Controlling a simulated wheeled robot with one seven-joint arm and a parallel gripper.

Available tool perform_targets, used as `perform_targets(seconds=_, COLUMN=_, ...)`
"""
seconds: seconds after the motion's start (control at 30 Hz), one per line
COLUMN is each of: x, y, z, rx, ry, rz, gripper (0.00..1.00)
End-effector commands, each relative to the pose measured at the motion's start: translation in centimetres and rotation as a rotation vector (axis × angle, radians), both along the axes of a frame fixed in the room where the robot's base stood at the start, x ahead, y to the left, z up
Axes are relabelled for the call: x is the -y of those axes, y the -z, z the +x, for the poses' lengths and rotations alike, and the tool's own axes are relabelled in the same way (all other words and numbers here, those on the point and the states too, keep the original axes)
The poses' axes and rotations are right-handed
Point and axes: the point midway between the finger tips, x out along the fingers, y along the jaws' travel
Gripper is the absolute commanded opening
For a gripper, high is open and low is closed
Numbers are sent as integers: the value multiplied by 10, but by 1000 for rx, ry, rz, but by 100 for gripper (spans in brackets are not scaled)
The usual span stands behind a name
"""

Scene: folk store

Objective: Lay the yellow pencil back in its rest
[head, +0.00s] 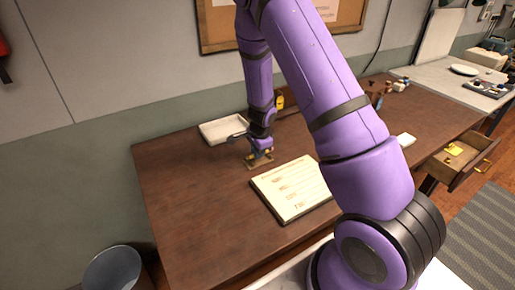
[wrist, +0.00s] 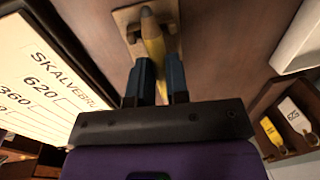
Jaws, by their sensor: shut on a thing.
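My gripper (wrist: 158,80) is shut on the yellow pencil (wrist: 154,45), which runs between its two blue fingers. The pencil's grey end points toward the top of the wrist view and lies over the small light-wood rest (wrist: 123,19). I cannot tell whether the pencil touches the rest. In the head view, my gripper (head: 259,155) is low over the desk, right above the rest (head: 256,166). The fingers hide part of the pencil, and its lower end is out of sight.
A lettered white board (head: 290,188) lies close to the right of the rest on the brown desk (head: 190,200). A white tray (head: 212,133) stands behind to the left. A drawer (head: 455,160) is open at the right. The desk's left front is clear.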

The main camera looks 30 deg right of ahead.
Motion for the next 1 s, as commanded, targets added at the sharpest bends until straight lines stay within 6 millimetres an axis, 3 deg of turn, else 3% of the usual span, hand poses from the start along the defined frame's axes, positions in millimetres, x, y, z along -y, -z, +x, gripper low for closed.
perform_targets(seconds=0.47, x=0, y=5, z=0, rx=0, ry=0, rz=0, gripper=0)
perform_targets(seconds=0.5, x=0, y=5, z=0, rx=0, ry=0, rz=0, gripper=22)
perform_targets(seconds=0.6, x=0, y=5, z=0, rx=0, ry=0, rz=0, gripper=45)
perform_targets(seconds=1.0, x=0, y=-3, z=-1, rx=2, ry=-1, rz=-1, gripper=45)
